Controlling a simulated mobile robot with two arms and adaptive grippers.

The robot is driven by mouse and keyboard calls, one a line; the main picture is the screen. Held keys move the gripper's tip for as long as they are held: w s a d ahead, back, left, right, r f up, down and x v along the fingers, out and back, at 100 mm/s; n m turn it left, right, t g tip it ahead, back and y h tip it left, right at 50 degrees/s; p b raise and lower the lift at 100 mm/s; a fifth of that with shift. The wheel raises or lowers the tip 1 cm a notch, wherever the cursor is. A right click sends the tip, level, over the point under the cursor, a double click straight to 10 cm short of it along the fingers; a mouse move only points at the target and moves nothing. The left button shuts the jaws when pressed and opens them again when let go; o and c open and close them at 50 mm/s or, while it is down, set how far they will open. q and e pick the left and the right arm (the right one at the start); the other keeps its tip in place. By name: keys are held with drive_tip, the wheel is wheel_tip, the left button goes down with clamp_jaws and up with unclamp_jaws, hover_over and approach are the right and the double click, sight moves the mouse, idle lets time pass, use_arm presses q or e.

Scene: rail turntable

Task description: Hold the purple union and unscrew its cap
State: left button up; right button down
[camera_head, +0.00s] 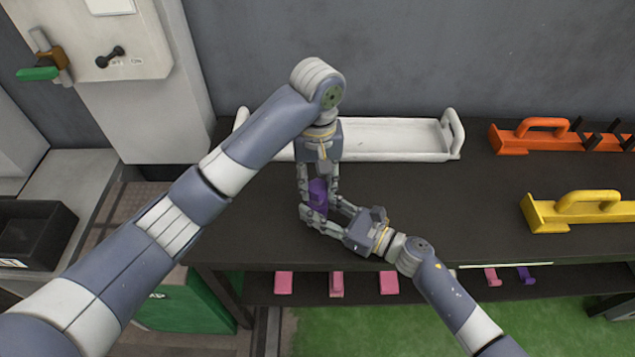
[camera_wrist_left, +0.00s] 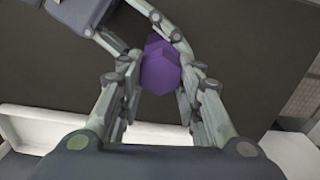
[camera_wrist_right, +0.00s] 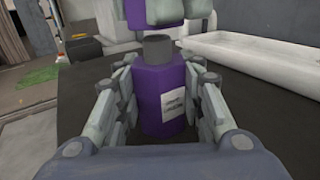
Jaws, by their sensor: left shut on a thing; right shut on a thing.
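The purple union body (camera_wrist_right: 163,95) stands upright in the right wrist view, with a white label and a grey neck (camera_wrist_right: 157,47) on top. My right gripper (camera_head: 321,214) is shut on this body from the side. The purple cap (camera_wrist_right: 150,12) is directly above the neck, with a narrow gap showing between them. My left gripper (camera_head: 318,184) points down and is shut on the cap. In the left wrist view, the cap's purple hexagonal top (camera_wrist_left: 160,66) sits between my left fingers. The head view shows only part of the purple (camera_head: 317,194) between both grippers.
A white tray (camera_head: 390,140) with handles lies behind on the dark bench (camera_head: 440,195). An orange holder (camera_head: 520,140) and a yellow holder (camera_head: 560,212) stand at the right. Pink and purple pieces (camera_head: 388,283) are on the lower shelf. The bench between my arms and the yellow holder is clear.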

use_arm(q)
drive_tip(key=shift+r, duration=0.35)
drive_tip(key=shift+r, duration=2.4)
use_arm(e)
drive_tip(key=c, duration=1)
unclamp_jaws()
drive_tip(key=v, duration=1.1)
drive_tip(key=shift+d, duration=0.3)
drive_tip(key=shift+s+d, duration=0.2)
